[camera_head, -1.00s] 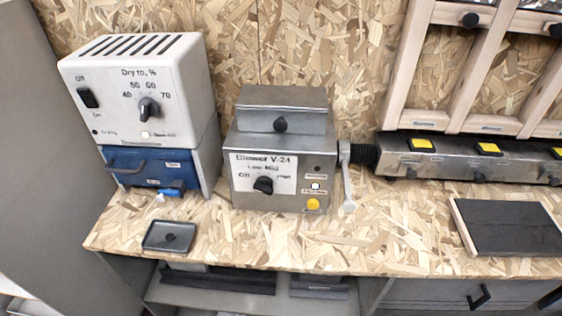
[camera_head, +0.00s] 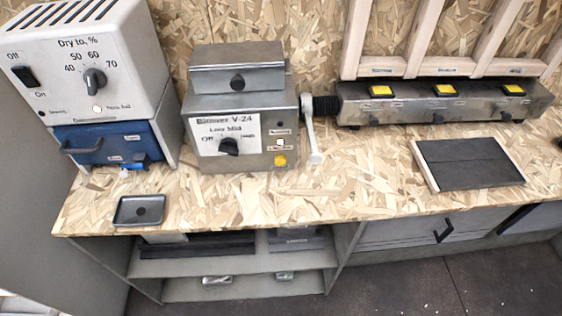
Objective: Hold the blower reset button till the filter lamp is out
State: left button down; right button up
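The grey metal blower box (camera_head: 238,128) stands on the bench left of centre in the head view. Its white label reads "Blower V-24", with a black knob (camera_head: 229,146) on it. A yellow round button (camera_head: 280,160) sits at the lower right of its front. Just above the button a small lamp (camera_head: 280,142) looks bright white. A darker small lamp (camera_head: 280,132) sits above that one. Neither of my grippers shows in the view, and nothing touches the button.
A white dryer (camera_head: 75,70) with a blue drawer (camera_head: 100,145) stands to the left. A small black tray (camera_head: 139,210) lies before it. A lever (camera_head: 311,130) projects at the blower's right side. A manifold (camera_head: 440,103) with yellow switches and a dark board (camera_head: 468,163) lie right.

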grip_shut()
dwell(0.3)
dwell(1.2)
